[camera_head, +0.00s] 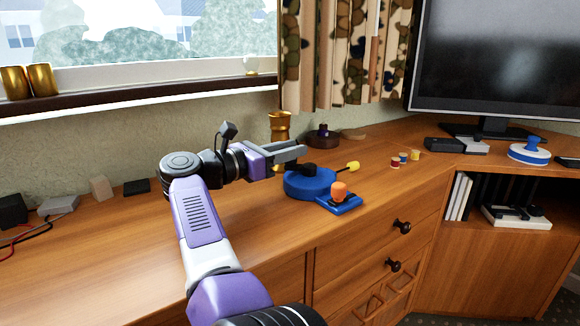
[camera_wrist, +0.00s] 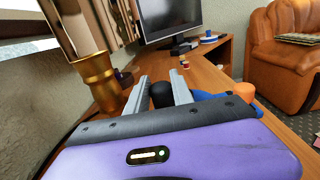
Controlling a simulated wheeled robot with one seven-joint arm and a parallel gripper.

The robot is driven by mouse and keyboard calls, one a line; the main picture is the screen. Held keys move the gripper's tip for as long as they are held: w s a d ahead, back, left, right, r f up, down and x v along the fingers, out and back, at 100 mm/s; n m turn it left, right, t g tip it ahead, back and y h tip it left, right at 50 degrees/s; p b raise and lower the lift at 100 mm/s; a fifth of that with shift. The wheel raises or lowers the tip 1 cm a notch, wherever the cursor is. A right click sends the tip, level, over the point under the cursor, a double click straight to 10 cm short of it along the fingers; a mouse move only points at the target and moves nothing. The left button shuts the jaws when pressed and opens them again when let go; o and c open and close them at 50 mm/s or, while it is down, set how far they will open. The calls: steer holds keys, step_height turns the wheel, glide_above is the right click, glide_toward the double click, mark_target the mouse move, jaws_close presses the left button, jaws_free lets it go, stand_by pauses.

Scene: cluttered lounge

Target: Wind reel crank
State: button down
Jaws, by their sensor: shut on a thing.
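A blue round reel (camera_head: 309,185) lies on the wooden cabinet top, with a black knob (camera_head: 309,168) standing on it. A rod with a yellow end (camera_head: 352,166) sticks out to its right. A small blue base with an orange knob (camera_head: 339,190) sits at its front right. My gripper (camera_head: 296,160) reaches in from the left over the reel. In the wrist view, the black knob (camera_wrist: 162,95) stands between the two grey fingers, which are shut on it. The reel (camera_wrist: 208,97) is partly hidden behind my gripper there.
A gold vase (camera_head: 279,126) and a dark round item (camera_head: 323,137) stand behind the reel. Several small spools (camera_head: 402,158) lie to its right, before the television (camera_head: 498,62).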

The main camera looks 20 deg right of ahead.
steer(key=shift+w+d+m+g+b, duration=0.15)
steer(key=shift+m+g+b, duration=0.35)
steer(key=shift+b, duration=0.95)
steer(key=c, duration=1.1)
jaws_free()
